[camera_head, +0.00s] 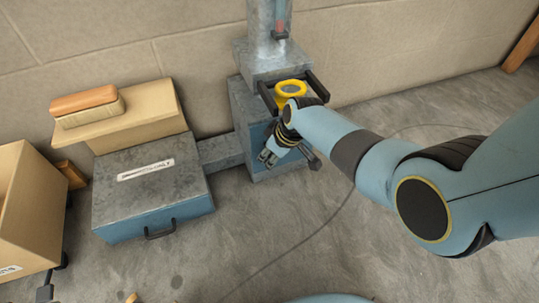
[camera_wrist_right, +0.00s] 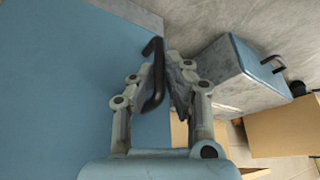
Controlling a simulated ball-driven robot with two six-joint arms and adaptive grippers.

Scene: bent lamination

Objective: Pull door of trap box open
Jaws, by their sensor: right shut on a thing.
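A grey metal box with a blue front door (camera_head: 256,134) stands against the wall in the middle of the head view. The door fills the left of the right wrist view (camera_wrist_right: 70,80). Its black bar handle (camera_wrist_right: 154,78) stands between the fingers of my right gripper (camera_wrist_right: 162,80). My right gripper (camera_head: 271,157) is shut on this handle, in front of the door. It hides the handle and part of the door in the head view. I see no clear gap at the door's edge. My left gripper is out of view.
A low grey box (camera_head: 150,183) with a blue, handled front stands left, joined by a grey duct (camera_head: 220,152). Cardboard (camera_head: 130,115) bearing an orange-topped block (camera_head: 85,104) is behind it. An open carton (camera_head: 30,215) stands far left. The front floor is mostly free, with a thin cable.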

